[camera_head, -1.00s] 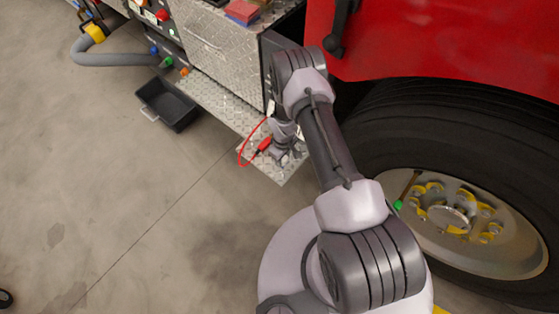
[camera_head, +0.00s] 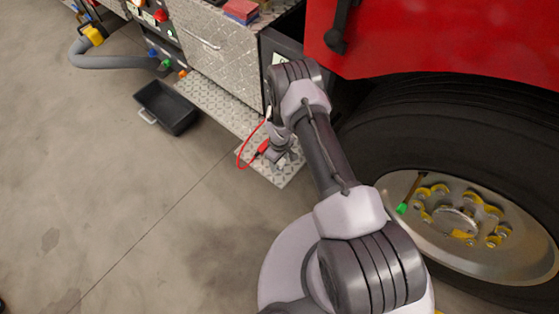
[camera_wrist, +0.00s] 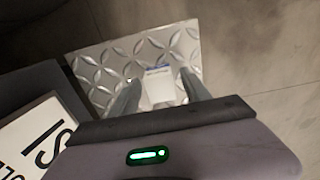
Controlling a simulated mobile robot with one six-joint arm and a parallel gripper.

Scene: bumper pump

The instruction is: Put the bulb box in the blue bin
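A small white box with a blue marking, apparently the bulb box (camera_wrist: 158,88), rests on the diamond-plate step (camera_wrist: 103,62) in the wrist view. My gripper (camera_wrist: 158,90) has one finger on each side of it. The fingers stand apart, with narrow gaps seeming to show beside the box. In the head view my gripper (camera_head: 282,157) is low over the step's near end, and the box cannot be made out there. No clearly blue bin shows; a dark grey open bin (camera_head: 168,104) stands on the floor beside the step and looks empty.
A red looped cable with a red handle (camera_head: 263,147) hangs by my gripper. A dark panel with a white lettered label (camera_wrist: 38,135) is close on the left in the wrist view. The large tyre (camera_head: 400,140) stands to the right. The concrete floor (camera_head: 110,210) at left is clear.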

